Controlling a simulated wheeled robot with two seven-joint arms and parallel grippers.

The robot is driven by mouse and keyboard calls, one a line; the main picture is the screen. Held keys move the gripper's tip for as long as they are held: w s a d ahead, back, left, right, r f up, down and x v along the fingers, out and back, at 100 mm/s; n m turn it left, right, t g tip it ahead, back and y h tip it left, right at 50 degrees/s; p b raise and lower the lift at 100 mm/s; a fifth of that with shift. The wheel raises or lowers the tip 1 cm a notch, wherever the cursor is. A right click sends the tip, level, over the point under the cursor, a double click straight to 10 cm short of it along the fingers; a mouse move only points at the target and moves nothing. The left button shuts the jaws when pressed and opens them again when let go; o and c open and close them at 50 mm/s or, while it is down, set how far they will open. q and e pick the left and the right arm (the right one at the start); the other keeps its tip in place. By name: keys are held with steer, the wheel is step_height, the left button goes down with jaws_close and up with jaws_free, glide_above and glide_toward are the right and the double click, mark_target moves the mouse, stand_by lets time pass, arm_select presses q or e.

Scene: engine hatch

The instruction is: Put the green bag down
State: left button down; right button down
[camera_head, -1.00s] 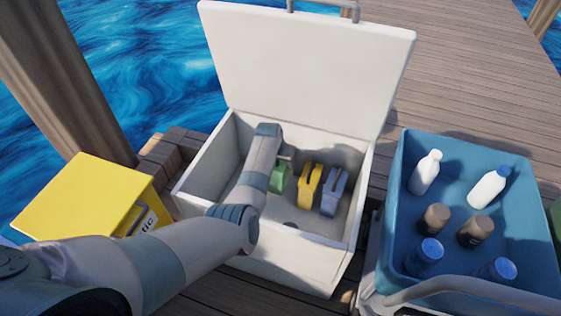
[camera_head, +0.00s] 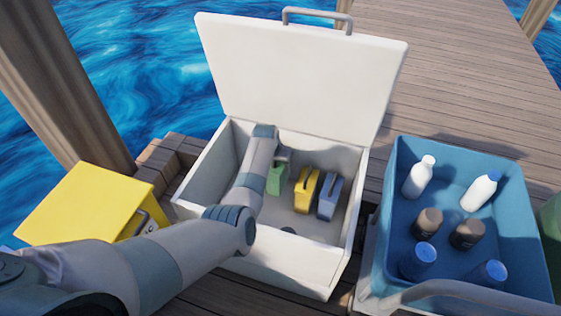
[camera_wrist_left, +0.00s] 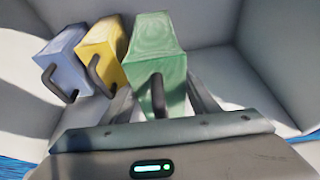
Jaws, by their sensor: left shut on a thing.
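The green bag (camera_head: 275,180) is inside the open white hatch box (camera_head: 290,252), left of the yellow bag (camera_head: 306,190). In the left wrist view the green bag (camera_wrist_left: 156,50) is in front of my left gripper (camera_wrist_left: 160,100), its dark handle between the fingers. My left gripper (camera_head: 283,156) is shut on the green bag, and my forearm partly covers it in the head view. The bag looks near the box floor, but I cannot tell whether it touches. My right gripper is not in view.
A blue bag (camera_head: 329,195) stands right of the yellow one. The white lid (camera_head: 300,75) is raised at the back. A yellow case (camera_head: 85,203) is left, and a blue crate (camera_head: 540,240) with several bottles is right. Bare box floor lies in front of the bags.

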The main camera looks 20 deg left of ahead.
arm_select(q)
steer(key=shift+r, duration=0.1)
